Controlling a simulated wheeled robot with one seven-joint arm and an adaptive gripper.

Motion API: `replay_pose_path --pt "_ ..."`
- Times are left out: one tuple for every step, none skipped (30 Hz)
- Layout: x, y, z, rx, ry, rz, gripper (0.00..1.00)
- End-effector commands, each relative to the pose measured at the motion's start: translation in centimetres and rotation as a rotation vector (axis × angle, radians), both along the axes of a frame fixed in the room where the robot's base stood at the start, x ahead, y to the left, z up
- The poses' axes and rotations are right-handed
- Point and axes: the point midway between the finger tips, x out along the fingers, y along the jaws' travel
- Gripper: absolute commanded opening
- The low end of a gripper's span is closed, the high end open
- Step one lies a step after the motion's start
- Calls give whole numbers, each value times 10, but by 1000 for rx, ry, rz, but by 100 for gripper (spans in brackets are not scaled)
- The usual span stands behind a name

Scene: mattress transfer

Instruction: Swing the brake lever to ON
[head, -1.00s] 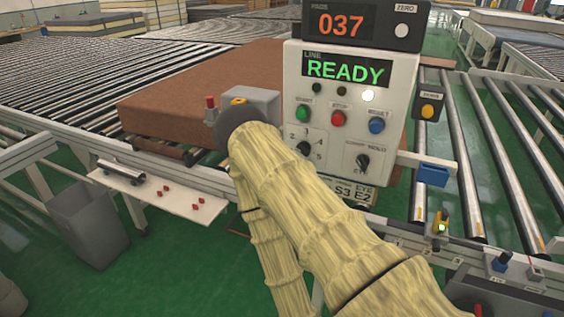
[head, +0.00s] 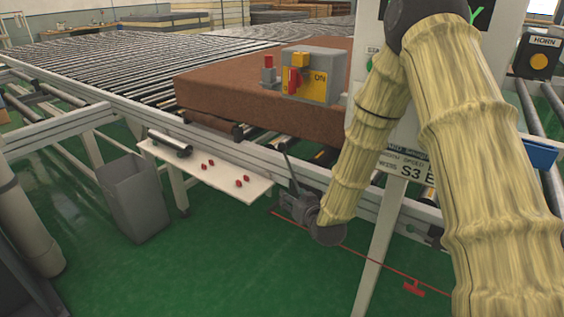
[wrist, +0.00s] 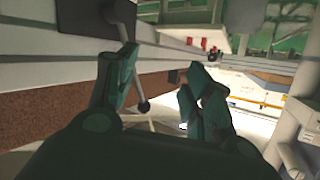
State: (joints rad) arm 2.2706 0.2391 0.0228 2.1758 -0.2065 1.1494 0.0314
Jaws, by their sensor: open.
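My gripper is open. No ON label for this lever is readable. A grey box with a yellow plate (head: 315,87) reads ON and has a red handle.
A brown mattress (head: 235,85) lies on the rollers behind the rail. A red cord (head: 375,262) runs low at right. Green floor (head: 220,265) is clear in front.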

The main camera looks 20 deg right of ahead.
Motion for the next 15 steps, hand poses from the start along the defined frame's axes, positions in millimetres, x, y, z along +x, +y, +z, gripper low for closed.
replay_pose_path --pt "16 -5 15 8 -71 -4 51" --pt "23 -7 27 12 -107 -5 51" --pt "32 -9 41 15 -150 -7 51" --pt "37 -11 52 18 -180 -9 51" --pt "41 -13 60 20 -204 -10 51" --pt "46 -15 71 23 -233 -11 51" --pt "48 -16 78 24 -252 -11 51" --pt "50 -17 84 25 -266 -12 51" --pt "53 -18 90 27 -282 -12 51" --pt "54 -18 93 27 -290 -12 51" --pt "56 -19 96 28 -297 -13 51" --pt "58 -19 98 28 -302 -13 51" --pt "60 -19 99 28 -304 -13 51" --pt "62 -19 100 28 -304 -13 51" --pt "65 -19 100 27 -304 -13 51"
